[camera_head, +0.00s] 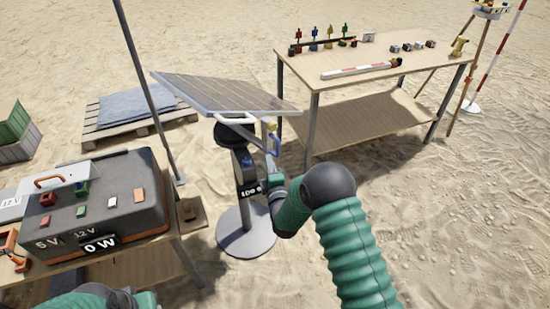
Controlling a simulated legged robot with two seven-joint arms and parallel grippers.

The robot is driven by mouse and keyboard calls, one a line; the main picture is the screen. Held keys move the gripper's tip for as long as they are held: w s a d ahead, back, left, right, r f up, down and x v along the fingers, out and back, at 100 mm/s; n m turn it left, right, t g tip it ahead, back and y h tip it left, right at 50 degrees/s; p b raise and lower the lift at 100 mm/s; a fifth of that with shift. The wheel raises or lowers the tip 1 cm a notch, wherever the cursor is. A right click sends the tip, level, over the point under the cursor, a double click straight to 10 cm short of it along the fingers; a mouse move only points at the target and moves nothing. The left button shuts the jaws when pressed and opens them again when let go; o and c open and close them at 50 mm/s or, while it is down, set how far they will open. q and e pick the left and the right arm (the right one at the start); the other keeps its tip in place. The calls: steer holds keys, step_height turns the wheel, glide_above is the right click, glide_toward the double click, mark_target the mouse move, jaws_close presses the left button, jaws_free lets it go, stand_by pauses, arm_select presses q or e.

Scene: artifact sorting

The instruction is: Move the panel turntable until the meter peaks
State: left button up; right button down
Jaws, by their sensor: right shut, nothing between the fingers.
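The solar panel (225,93) sits tilted on top of a dark post with a round grey base (246,243). A white handle (236,119) runs along its near edge, and a small dark display with white digits is on the post. My right gripper (268,130) is shut and empty, close by the panel's near edge, right of the handle. I cannot tell whether it touches the panel. The meter (101,246) on the grey case (150,205) reads 0 W. My left gripper is out of view; only part of my left arm shows at the bottom left.
The case stands on a wooden table at left, with coloured blocks and a clear orange-handled cover. A wooden table (360,122) at the back right holds small artifacts and a striped rod (362,69). A pallet (138,124) lies behind. Sand at right is open.

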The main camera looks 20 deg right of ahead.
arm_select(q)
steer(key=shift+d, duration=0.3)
arm_select(e)
steer(key=d, duration=0.1)
steer(key=w+d, duration=0.1)
steer(key=d, duration=0.1)
steer(key=shift+w+d+f, duration=0.1)
steer(key=shift+w+d, duration=0.05)
steer(key=shift+w, duration=0.15)
